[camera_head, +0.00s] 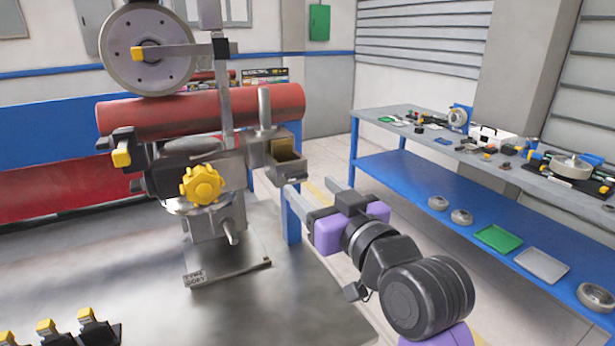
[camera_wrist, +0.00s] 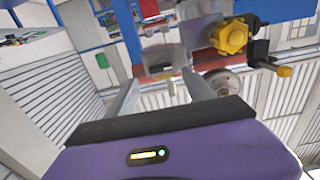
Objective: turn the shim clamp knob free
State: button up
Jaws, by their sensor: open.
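The yellow lobed shim clamp knob (camera_head: 201,184) sits on the front of the grey metal fixture (camera_head: 215,226) in the head view. It also shows in the wrist view (camera_wrist: 231,38), at the upper right beyond the fingers. My gripper (camera_head: 306,200) is open and empty, to the right of the knob and apart from it. In the wrist view my gripper's two fingers (camera_wrist: 158,92) are spread with nothing between them. The clamp's inner parts behind the knob are hidden.
A red tube (camera_head: 200,110) and a large grey wheel (camera_head: 148,50) stand above the knob. A yellow-tipped black lever (camera_head: 122,156) is at its left. A small open metal box (camera_head: 286,160) lies between knob and gripper. A blue-framed bench (camera_head: 480,170) with parts stands right.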

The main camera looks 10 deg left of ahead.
aim_at(299, 177)
jog(key=shift+p+x, duration=0.5)
jog(key=shift+x, duration=2.2)
grip_shut()
